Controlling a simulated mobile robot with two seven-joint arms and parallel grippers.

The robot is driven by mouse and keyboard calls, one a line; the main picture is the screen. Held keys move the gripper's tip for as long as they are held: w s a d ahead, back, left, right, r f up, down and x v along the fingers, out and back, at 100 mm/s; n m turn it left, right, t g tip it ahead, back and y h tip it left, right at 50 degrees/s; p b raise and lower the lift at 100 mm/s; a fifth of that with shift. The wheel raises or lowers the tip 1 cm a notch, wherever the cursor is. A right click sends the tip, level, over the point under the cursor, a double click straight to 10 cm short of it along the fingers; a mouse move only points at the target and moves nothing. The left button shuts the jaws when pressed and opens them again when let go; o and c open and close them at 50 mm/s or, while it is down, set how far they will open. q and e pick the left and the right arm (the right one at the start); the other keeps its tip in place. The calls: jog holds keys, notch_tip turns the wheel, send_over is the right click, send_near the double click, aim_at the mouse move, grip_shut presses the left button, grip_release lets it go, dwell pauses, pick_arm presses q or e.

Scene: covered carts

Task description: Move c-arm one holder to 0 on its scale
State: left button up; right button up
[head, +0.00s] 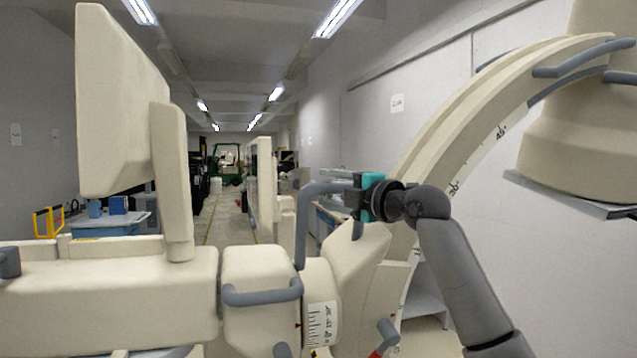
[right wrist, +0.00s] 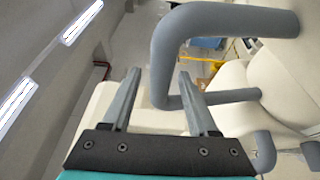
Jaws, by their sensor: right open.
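The cream C-arm has a big curved arc (head: 425,160) with angle marks at the right. Its holder has a drum (head: 345,310) with a printed scale (head: 322,325) low in the middle. A small red mark sits left of the scale; the reading is too small to make out. A bent grey handle (head: 301,220) rises from the holder; it also shows in the right wrist view (right wrist: 163,60). My right gripper (head: 348,198) is open at the handle's upper end. In the right wrist view, the handle's bend appears between the open fingers (right wrist: 158,76); contact cannot be told. My left gripper is not in view.
A cream block with a grey handle (head: 262,296) stands left of the drum. A large cream panel (head: 120,110) rises at the left. Grey rails (head: 575,60) and a wide cream housing (head: 580,130) are at the upper right. An aisle (head: 222,215) runs back between equipment.

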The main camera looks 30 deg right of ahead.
jog(key=shift+w+a+p, duration=0.2)
jog(key=shift+w+p, duration=0.15)
jog(key=shift+w, duration=0.55)
jog(key=shift+w+a+p, duration=0.15)
jog(key=shift+w+p, duration=0.15)
jog(key=shift+w, duration=0.55)
grip_shut()
dwell(0.5)
